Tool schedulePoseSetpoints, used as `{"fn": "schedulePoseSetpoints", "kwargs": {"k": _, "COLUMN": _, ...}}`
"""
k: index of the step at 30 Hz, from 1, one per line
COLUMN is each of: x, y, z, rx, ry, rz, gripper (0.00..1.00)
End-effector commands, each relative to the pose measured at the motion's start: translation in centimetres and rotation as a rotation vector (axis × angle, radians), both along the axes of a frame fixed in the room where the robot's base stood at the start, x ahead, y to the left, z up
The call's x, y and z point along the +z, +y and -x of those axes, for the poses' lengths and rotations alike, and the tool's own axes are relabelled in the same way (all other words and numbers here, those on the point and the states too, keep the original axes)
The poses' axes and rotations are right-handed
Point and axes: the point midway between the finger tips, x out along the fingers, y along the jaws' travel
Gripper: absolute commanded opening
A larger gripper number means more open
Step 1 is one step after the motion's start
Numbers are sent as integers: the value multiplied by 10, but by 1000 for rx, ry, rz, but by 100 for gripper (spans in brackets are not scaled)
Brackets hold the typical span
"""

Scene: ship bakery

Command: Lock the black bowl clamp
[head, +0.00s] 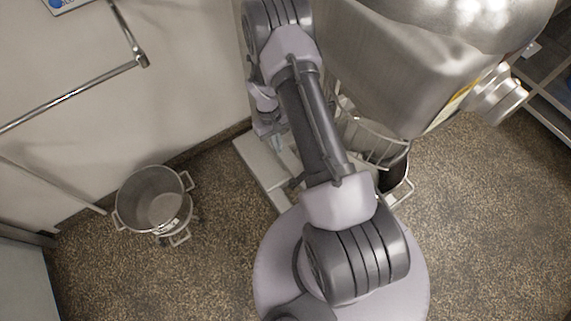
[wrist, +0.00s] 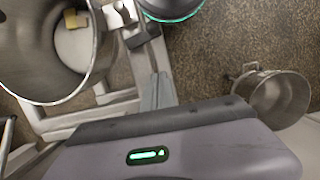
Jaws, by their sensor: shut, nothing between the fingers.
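The mixer bowl (wrist: 45,75) is at the upper left in the wrist view, with a small yellow thing inside. A dark clamp-like piece (wrist: 141,36) sits just right of its rim, beside a metal bracket; it looks like the black bowl clamp, but I cannot tell its lock position. My gripper (wrist: 157,90) is shut and empty, its grey fingers just below that piece in the picture; I cannot tell whether they touch. In the head view the bowl is mostly hidden behind the wire guard (head: 372,140) and my arm. I cannot make out the clamp there.
The steel mixer (head: 400,65) overhangs the upper right in the head view. A steel pot with handles (head: 152,200) stands on the floor at left, also seen in the wrist view (wrist: 275,96). A wall rail (head: 75,95) is at upper left. Speckled floor is clear at lower right.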

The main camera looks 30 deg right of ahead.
Motion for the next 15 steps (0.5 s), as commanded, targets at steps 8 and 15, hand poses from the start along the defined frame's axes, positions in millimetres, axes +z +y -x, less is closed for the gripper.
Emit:
{"fn": "schedulePoseSetpoints", "kwargs": {"k": 8, "x": -2, "y": 0, "z": 1, "rx": 1, "ry": 3, "rz": 0, "gripper": 0}}
{"fn": "schedulePoseSetpoints", "kwargs": {"k": 15, "x": -31, "y": 0, "z": 9, "rx": 1, "ry": 6, "rz": -1, "gripper": 0}}
